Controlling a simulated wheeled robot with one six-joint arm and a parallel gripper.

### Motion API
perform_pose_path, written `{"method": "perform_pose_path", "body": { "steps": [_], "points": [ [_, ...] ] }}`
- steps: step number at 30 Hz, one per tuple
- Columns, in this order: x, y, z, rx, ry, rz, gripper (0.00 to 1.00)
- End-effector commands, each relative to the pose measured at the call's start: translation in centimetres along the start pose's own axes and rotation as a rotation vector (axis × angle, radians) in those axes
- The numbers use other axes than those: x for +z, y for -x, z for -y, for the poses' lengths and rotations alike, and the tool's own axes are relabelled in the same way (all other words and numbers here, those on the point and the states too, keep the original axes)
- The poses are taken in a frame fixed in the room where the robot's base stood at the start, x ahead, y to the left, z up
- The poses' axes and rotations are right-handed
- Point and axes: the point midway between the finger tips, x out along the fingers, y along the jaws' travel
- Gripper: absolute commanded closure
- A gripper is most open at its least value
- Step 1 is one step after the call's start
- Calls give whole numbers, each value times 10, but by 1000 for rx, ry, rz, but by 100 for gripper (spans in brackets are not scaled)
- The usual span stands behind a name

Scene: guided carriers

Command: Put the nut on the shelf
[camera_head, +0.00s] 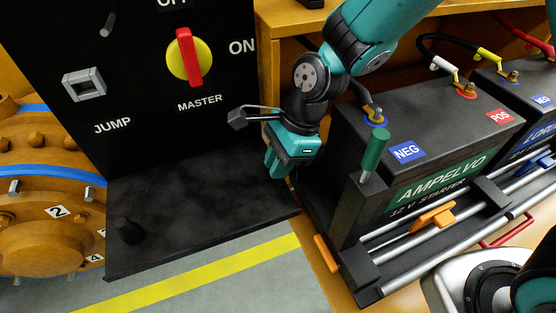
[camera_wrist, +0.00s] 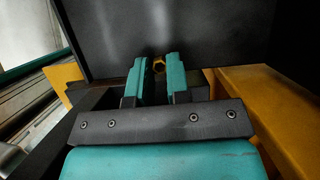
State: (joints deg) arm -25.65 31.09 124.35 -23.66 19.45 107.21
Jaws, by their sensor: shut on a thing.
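My gripper (camera_head: 278,168) hangs over the right end of the black shelf (camera_head: 200,205), close to the battery tray's left edge; I cannot tell its exact height. The nut is hidden in the head view. The shelf sits below the black switch panel (camera_head: 140,90) and is mostly bare.
A dark round peg or knob (camera_head: 129,231) stands at the shelf's left front. A battery (camera_head: 420,150) with a green-handled post (camera_head: 374,152) is right of my gripper. An orange machine (camera_head: 40,190) is at left. The shelf's middle is free.

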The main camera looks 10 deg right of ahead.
Motion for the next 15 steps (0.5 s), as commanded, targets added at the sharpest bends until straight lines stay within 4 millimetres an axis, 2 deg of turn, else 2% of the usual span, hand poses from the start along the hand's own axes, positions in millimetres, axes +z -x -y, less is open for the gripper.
{"method": "perform_pose_path", "body": {
  "steps": [4, 5, 8, 15],
  "points": [
    [-1, -3, 0, 1, -1, 0, 100],
    [-1, -3, 0, 0, -1, 0, 81],
    [-1, -2, 0, 0, -1, 0, 58],
    [-1, -3, 0, 1, -1, 0, 58]
  ]
}}
